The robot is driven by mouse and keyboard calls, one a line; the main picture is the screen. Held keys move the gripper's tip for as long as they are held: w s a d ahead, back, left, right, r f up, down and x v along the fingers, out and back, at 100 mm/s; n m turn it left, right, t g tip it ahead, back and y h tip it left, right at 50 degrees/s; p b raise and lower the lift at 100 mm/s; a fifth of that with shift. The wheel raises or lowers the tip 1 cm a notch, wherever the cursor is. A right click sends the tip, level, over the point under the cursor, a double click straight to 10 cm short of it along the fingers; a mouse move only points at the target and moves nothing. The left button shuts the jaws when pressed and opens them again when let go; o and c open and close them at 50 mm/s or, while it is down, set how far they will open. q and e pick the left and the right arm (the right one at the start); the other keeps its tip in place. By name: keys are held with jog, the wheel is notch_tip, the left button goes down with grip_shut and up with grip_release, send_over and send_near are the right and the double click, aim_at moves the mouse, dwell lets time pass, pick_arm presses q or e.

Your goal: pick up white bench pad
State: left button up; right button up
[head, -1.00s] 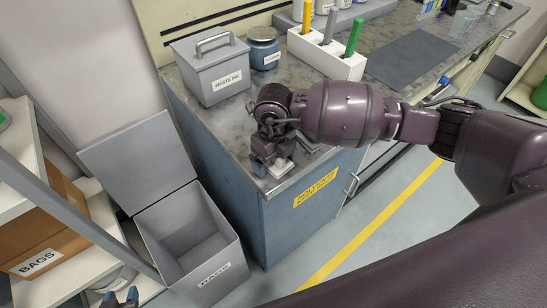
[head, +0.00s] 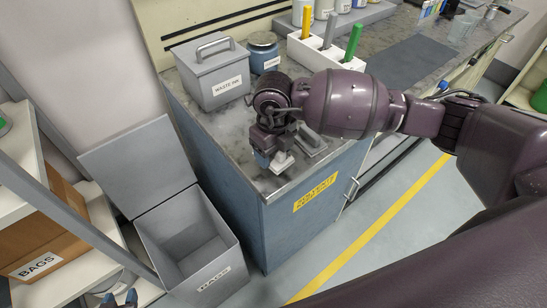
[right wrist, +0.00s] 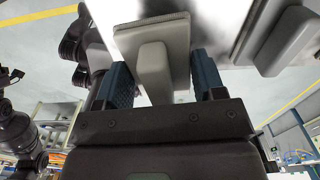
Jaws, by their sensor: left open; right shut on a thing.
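The white bench pad (head: 283,163) is at the near corner of the grey worktop, partly hidden by my right gripper (head: 271,157). In the right wrist view the pad (right wrist: 153,38) shows its flat plate and raised block, with the block between the two blue fingers of my right gripper (right wrist: 160,82), which is shut on it. Whether the pad still touches the worktop is hard to tell. My left gripper (head: 121,299) is open and only its tips show at the bottom left edge of the head view, far from the pad.
A grey block with a handle (head: 311,141) lies just right of the pad. A grey waste ink box (head: 213,77), a blue jar (head: 264,54) and a white holder (head: 325,54) stand behind. An open grey bin (head: 197,252) stands on the floor below.

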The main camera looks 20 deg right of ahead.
notch_tip(320, 180, up, 16)
dwell(0.3)
jog(key=shift+r, duration=0.1)
jog(key=shift+o, duration=0.9)
jog(key=shift+c, duration=0.5)
